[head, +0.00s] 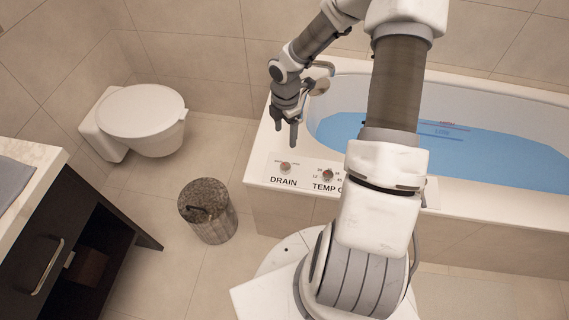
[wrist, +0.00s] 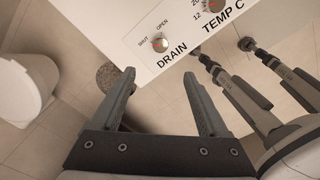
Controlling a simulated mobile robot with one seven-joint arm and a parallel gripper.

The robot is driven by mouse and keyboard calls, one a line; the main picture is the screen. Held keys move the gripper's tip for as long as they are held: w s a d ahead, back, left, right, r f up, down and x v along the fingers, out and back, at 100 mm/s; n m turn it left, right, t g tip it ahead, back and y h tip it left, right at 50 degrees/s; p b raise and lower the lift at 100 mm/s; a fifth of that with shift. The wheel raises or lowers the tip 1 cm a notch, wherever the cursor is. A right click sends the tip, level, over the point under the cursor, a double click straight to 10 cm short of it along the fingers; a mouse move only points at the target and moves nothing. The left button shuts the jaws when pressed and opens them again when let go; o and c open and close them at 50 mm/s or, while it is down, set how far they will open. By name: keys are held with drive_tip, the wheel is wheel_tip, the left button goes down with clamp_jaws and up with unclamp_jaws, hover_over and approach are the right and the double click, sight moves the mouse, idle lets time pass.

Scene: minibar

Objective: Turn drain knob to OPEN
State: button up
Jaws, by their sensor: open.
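The drain knob (head: 286,167) is a small round metallic knob on the white panel at the near left corner of the tub. In the wrist view the drain knob (wrist: 160,43) sits above the word DRAIN, with small SHUT and OPEN labels on its far side. I cannot tell surely which label it points to. My gripper (head: 286,135) hangs pointing down, a little behind and above the knob. In the wrist view my gripper (wrist: 160,74) is open and empty, with the knob just beyond the gap between the fingertips, not touched.
The temperature knob (head: 327,175) is right beside the drain knob. The bathtub (head: 490,100) holds blue water (head: 470,155). A wicker bin (head: 208,212) stands on the floor, with a toilet (head: 142,118) at the back left and a dark cabinet (head: 55,235) at left.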

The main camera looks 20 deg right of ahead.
sight(285, 166)
wheel_tip(285, 166, down, 17)
drive_tip(key=b, duration=0.4)
drive_tip(key=shift+r, duration=0.15)
clamp_jaws()
